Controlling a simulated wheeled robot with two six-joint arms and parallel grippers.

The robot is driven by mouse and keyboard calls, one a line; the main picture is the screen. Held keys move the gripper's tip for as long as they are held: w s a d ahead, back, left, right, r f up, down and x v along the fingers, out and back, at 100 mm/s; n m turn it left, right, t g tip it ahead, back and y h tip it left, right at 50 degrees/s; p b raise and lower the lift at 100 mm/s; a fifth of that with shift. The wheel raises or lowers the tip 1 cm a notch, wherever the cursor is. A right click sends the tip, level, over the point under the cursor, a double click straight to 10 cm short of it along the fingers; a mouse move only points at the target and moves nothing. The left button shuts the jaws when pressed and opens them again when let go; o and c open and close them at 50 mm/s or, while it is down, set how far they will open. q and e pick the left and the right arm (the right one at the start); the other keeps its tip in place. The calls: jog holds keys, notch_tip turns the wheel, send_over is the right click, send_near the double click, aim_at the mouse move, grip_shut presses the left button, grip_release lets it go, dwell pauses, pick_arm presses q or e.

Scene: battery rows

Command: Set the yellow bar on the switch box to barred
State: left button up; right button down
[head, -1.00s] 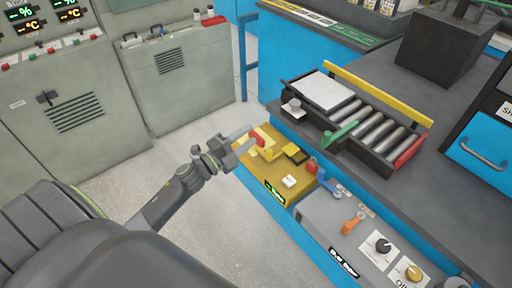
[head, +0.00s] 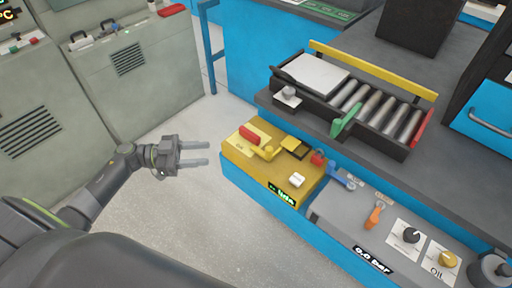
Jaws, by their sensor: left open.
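The yellow switch box (head: 240,166) stands at the centre, on the near side of the bench. On its top a small yellow bar (head: 264,153) lies next to a red block (head: 249,134) on a pale label plate. The plate's lettering is too small to read. My left gripper (head: 207,153) is open and empty, in the air to the left of the box and apart from it. Its two fingers point right, toward the box. My right gripper is not in view.
A white switch (head: 297,180) and a yellow-and-black part (head: 295,147) are also on the box. A blue lever (head: 342,180) and an orange lever (head: 374,216) are to the right. A roller conveyor (head: 375,108) stands behind. Open floor lies left of the box.

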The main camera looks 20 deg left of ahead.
pick_arm(q)
jog(key=p+x, duration=0.2)
jog(key=x, duration=1.4)
jog(key=shift+w+d+p, duration=0.15)
jog(key=shift+d+p, duration=0.2)
jog(key=shift+d, duration=0.05)
jog(key=shift+w+d, duration=0.15)
jog(key=shift+d, duration=0.1)
grip_shut()
